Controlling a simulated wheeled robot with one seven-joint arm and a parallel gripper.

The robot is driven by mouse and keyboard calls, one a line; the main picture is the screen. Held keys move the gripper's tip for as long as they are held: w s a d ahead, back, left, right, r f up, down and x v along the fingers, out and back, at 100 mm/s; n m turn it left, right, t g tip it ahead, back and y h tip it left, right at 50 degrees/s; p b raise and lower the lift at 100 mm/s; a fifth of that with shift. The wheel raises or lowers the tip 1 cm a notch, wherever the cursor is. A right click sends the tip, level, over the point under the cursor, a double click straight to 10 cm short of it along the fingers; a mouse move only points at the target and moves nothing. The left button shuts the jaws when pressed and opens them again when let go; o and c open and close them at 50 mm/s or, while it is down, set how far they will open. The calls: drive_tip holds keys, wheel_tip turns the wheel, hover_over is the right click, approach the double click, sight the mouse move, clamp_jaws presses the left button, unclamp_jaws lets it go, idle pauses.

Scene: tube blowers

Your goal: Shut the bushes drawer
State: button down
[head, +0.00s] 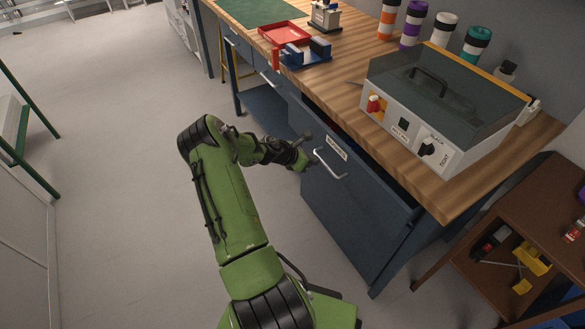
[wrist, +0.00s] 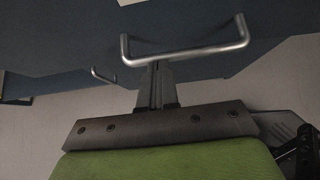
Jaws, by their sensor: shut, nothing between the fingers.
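The blue drawer (head: 350,205) under the wooden bench top stands pulled out, with a dark gap behind its front. Its front carries a white label (head: 337,148), too small to read surely, and a silver bar handle (head: 330,165). My gripper (head: 308,160) is at the left end of this handle, close to the drawer front. In the wrist view, my gripper's shut, empty fingers (wrist: 157,70) point at the silver handle (wrist: 190,54), near its left half. I cannot tell whether they touch it. The drawer's inside is mostly hidden.
The wooden bench (head: 350,90) bears a machine with a dark clear lid (head: 440,90), a red tray (head: 285,33) and a blue clamp-like fixture (head: 303,53). A brown shelf unit (head: 520,195) stands at right. The grey floor (head: 120,120) at left is clear.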

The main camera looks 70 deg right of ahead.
drive_tip(key=s+d, duration=0.4)
drive_tip(key=d, duration=0.1)
drive_tip(key=shift+s+d+f+b, duration=0.1)
drive_tip(key=shift+s+d+b, duration=0.05)
drive_tip(key=shift+s+b, duration=0.2)
drive_tip(key=shift+s, duration=0.15)
drive_tip(key=shift+d+r, duration=0.1)
drive_tip(key=shift+r, duration=0.1)
drive_tip(key=shift+w+a+f, duration=0.3)
drive_tip(key=shift+w+a, duration=0.2)
drive_tip(key=shift+w, duration=0.1)
drive_tip(key=shift+w+a+f, duration=0.25)
drive_tip(key=shift+w+a, duration=0.2)
drive_tip(key=shift+w, duration=0.15)
drive_tip(key=p, duration=0.3)
approach(330, 151)
drive_tip(key=w+a, duration=0.1)
drive_tip(key=w+a+f, duration=0.1)
drive_tip(key=a, duration=0.1)
drive_tip(key=shift+w+f, duration=0.15)
drive_tip(key=shift+w, duration=0.25)
drive_tip(key=shift+d, duration=0.1)
